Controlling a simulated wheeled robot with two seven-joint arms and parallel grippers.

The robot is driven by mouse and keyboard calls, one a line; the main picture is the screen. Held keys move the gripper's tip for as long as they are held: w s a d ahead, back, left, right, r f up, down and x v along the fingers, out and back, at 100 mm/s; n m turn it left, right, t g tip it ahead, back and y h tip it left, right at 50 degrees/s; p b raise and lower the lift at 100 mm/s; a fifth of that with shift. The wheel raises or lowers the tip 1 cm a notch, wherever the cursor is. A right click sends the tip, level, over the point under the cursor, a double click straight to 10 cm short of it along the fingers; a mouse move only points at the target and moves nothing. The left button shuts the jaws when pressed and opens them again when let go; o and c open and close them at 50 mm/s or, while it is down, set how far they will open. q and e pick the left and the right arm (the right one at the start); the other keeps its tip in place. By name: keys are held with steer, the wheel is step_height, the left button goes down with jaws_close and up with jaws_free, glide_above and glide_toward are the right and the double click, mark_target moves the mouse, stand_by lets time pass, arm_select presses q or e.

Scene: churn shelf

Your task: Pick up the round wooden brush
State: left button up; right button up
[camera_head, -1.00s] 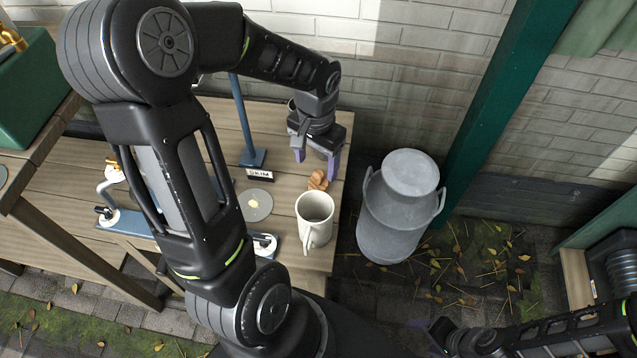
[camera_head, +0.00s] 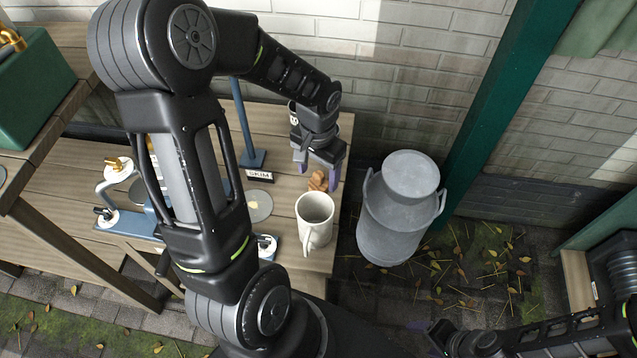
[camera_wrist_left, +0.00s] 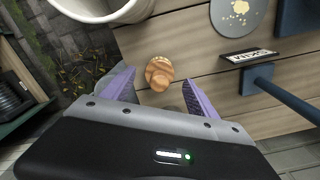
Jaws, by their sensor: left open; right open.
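The round wooden brush (camera_head: 318,181) is a small reddish-brown piece on the wooden table, just behind the white mug. In the left wrist view the brush (camera_wrist_left: 159,73) shows its round top, ahead of and between the purple fingertips. My left gripper (camera_head: 320,172) is open above the table at the brush, fingers pointing down; it also shows in the left wrist view (camera_wrist_left: 157,88). Nothing is between its fingers that I can see held. My right gripper (camera_head: 432,335) is at the lower right, apart from the table, with its fingers small and dark.
A white mug (camera_head: 314,210) stands close in front of the brush. A SKIM sign (camera_head: 259,174), a grey disc (camera_head: 258,206) and a blue stand (camera_head: 252,158) are to the left. A grey milk churn (camera_head: 398,215) stands on the ground right of the table (camera_head: 285,115).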

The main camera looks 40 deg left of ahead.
mark_target(319, 182)
arm_select(q)
step_height(319, 182, down, 4)
steer(key=shift+w+r, duration=0.1)
steer(key=shift+c, duration=0.2)
stand_by(0.4)
steer(key=c, duration=1.4)
